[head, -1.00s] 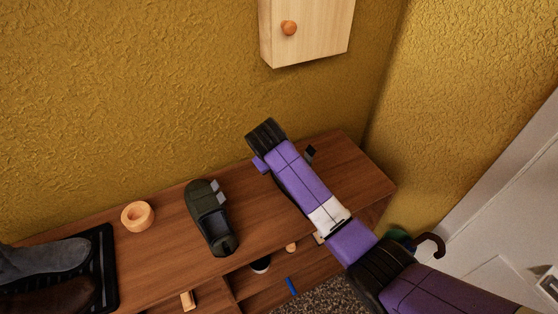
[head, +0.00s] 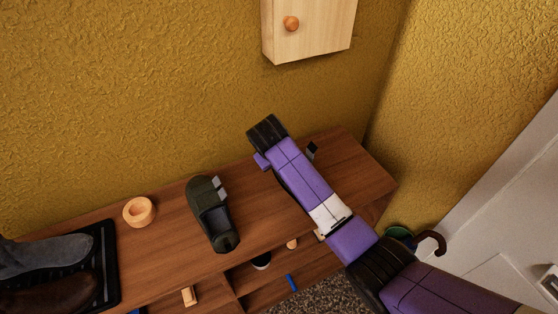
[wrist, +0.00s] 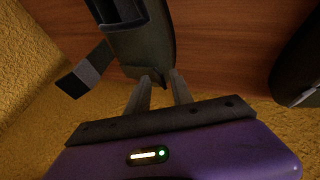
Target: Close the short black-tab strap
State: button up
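A dark shoe (wrist: 145,50) lies on the wooden bench top, in the upper middle of the wrist view. A strap (wrist: 98,61) sticks out from its left side, away from the shoe, and ends in a black tab (wrist: 71,83). In the head view my arm hides most of this shoe, and the black tab (head: 312,149) shows just right of the arm. My gripper (wrist: 161,77) has its two fingers apart at the shoe's near end, right of the tab. A dark pointed part of the shoe shows between the fingertips; contact cannot be told.
A second dark shoe (head: 210,225) with grey strap ends stands to the left on the bench (head: 165,252). A wall cabinet (head: 330,30) hangs above. The textured wall is close behind.

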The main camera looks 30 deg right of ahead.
jog(key=v, duration=0.7)
jog(key=shift+r, duration=0.1)
